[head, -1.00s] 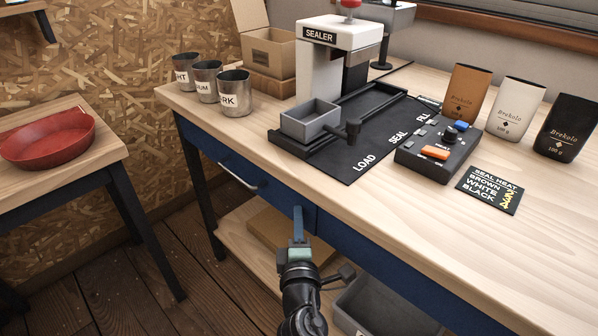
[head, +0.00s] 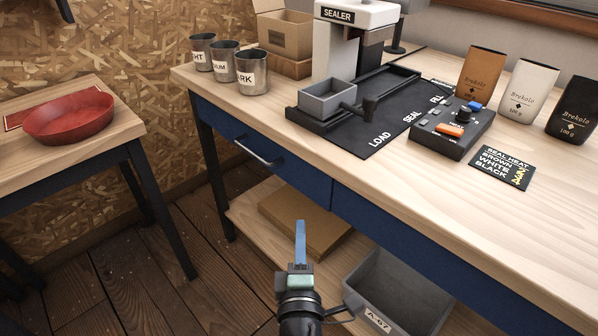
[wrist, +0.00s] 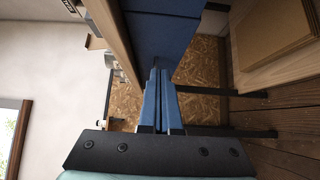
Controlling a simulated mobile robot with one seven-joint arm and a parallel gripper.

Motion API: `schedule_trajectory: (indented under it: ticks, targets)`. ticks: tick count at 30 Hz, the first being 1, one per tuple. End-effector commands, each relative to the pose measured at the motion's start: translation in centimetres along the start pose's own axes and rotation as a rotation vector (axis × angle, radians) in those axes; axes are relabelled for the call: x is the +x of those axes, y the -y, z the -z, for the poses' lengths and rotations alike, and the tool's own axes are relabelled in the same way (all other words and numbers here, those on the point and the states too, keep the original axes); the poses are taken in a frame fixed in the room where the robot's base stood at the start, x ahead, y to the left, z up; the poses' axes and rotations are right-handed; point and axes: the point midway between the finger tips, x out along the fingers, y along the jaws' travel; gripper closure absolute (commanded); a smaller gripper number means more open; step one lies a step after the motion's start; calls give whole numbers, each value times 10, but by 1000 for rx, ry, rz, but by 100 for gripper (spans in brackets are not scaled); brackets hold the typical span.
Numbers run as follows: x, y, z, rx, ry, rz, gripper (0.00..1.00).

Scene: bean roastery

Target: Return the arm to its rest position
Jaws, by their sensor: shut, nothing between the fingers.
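My gripper (head: 300,242) is in front of the workbench, below the level of its top, with its blue fingers pointing up in the head view. The fingers are together with nothing between them. In the wrist view the fingers (wrist: 160,98) lie side by side, with the blue bench front and the brown chipboard wall beyond them. My arm enters from the bottom edge of the head view. The gripper appears apart from the bench and the shelf under it.
The workbench (head: 440,213) carries the sealer (head: 345,50), three metal cups, a grey tray (head: 326,99), a control box (head: 450,128) and three bags. A grey bin (head: 397,290) and a cardboard piece (head: 305,222) sit below. A red pan (head: 70,120) is on the left table.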

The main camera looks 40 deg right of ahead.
Motion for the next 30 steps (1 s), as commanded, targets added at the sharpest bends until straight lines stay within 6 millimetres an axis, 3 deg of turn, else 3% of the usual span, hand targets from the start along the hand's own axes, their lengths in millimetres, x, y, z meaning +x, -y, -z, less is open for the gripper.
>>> schedule_trajectory:
  ticks: [6,17,20,23,26,30]
  targets:
    - [-18,1,1,0,-2,1,100]
    - [-18,-7,4,23,-6,-10,100]
    - [-12,-38,19,125,-29,-53,100]
    - [-5,-93,46,321,-85,-119,100]
    - [-8,-164,80,576,-184,-183,100]
    - [-32,-260,123,928,-375,-230,100]
